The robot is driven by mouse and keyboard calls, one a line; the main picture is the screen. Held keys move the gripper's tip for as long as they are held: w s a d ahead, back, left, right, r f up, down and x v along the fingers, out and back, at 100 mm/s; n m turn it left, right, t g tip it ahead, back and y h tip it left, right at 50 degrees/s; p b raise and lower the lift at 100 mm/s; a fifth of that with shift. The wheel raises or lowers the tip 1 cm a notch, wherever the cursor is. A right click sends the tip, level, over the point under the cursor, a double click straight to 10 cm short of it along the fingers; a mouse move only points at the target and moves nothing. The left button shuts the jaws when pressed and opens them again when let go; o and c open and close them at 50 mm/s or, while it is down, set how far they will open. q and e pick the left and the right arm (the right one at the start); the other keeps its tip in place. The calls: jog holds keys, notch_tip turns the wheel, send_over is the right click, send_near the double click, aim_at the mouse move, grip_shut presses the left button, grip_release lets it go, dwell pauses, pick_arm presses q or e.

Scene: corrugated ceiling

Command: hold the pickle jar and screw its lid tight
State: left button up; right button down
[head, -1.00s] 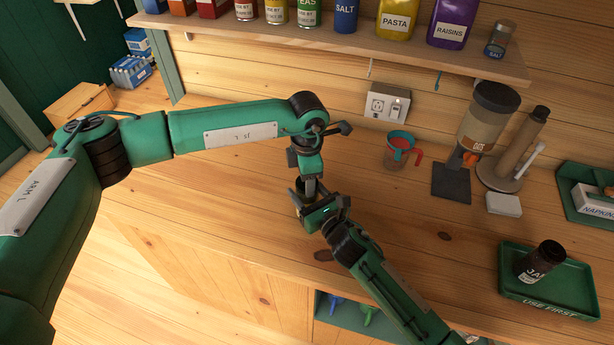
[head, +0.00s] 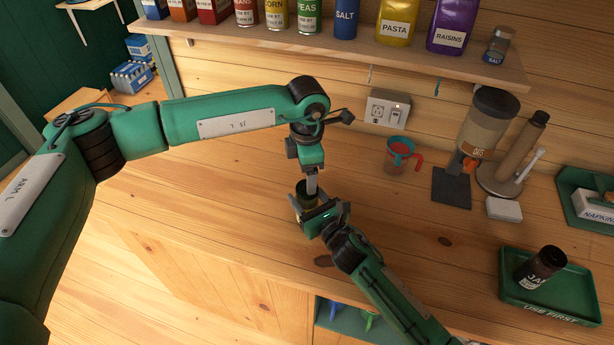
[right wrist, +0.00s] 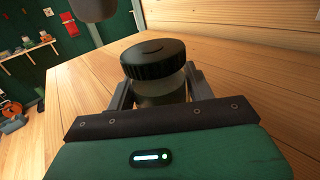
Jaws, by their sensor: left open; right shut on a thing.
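The pickle jar (right wrist: 160,90) stands upright in my right gripper (right wrist: 158,92), whose fingers are shut on its sides. Its dark ribbed lid (right wrist: 154,59) sits on top; I cannot tell how tight it is. In the head view the jar (head: 304,191) is small and partly hidden by my grippers. My right gripper (head: 320,214) reaches it from the lower right. My left gripper (head: 312,184) is open and points down, just above the lid. In the right wrist view a dark part of it (right wrist: 92,8) shows at the top, apart from the lid.
A measuring cup (head: 399,156), a dispenser (head: 484,122) and a green tray (head: 548,296) with a dark jar (head: 539,266) are at the right. A shelf of containers (head: 370,52) runs along the wall. The counter (head: 225,175) left of the jar is clear.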

pick_arm(q)
jog(key=shift+c, duration=0.3)
jog(key=r+n, duration=0.1)
jog(key=n, duration=0.2)
jog(key=shift+d+r+n, duration=0.15)
jog(key=shift+r+n, duration=0.15)
jog(key=shift+r, duration=0.05)
jog(key=r+n, duration=0.1)
jog(key=n, duration=0.2)
jog(key=shift+r+n, duration=0.4)
jog(key=shift+f, duration=0.1)
jog(key=shift+f, duration=3.95)
jog(key=shift+c, duration=0.5)
jog(key=c, duration=0.9)
